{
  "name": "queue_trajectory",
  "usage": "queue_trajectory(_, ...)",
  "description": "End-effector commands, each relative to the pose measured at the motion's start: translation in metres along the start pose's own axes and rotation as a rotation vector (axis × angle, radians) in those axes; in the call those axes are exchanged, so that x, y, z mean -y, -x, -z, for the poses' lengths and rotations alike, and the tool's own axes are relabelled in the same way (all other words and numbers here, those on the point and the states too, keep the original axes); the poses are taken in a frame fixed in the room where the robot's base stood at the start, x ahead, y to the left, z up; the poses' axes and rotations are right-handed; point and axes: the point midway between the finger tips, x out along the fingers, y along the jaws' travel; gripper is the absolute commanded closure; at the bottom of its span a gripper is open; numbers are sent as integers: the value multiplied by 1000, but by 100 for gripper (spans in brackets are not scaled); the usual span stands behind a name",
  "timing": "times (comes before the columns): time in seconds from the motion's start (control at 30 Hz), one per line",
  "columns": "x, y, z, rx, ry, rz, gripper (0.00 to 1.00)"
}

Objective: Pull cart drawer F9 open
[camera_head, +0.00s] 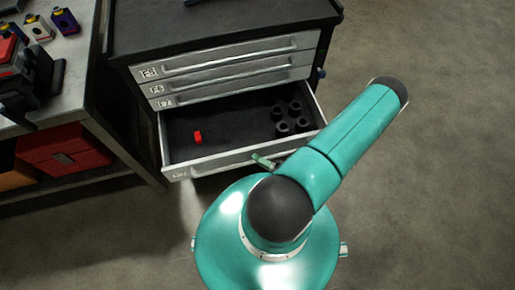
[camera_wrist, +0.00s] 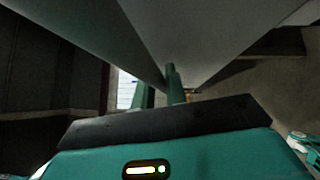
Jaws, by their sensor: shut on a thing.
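The cart (camera_head: 220,30) is dark with pale grey drawer fronts. Its lowest visible drawer (camera_head: 218,164) is pulled well out; the tag on its front is too small to read, so I cannot confirm it is F9. Inside lie a small red block (camera_head: 197,137) and several black cylinders (camera_head: 282,127). My gripper (camera_head: 266,161) is at the middle of this drawer's front, shut on its handle. In the wrist view my gripper's fingers (camera_wrist: 160,88) reach up to the drawer's underside and front (camera_wrist: 200,35); the grip itself is partly hidden.
Three shut drawers (camera_head: 235,72) sit above the open one. A workbench (camera_head: 85,75) with small parts stands at the left, with a red box (camera_head: 65,150) on its lower shelf. The floor (camera_head: 435,150) to the right is clear.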

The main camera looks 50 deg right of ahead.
Motion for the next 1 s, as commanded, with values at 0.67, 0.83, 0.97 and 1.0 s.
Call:
queue_trajectory(0.67, 0, 2, 2, -1, 0, 0, 65)
queue_trajectory(0.83, 0, 11, 1, 1, 1, 0, 65)
queue_trajectory(0.97, 0, 32, 1, 1, 0, 2, 65)
queue_trajectory(1.0, 0, 41, 1, 1, 0, 2, 65)
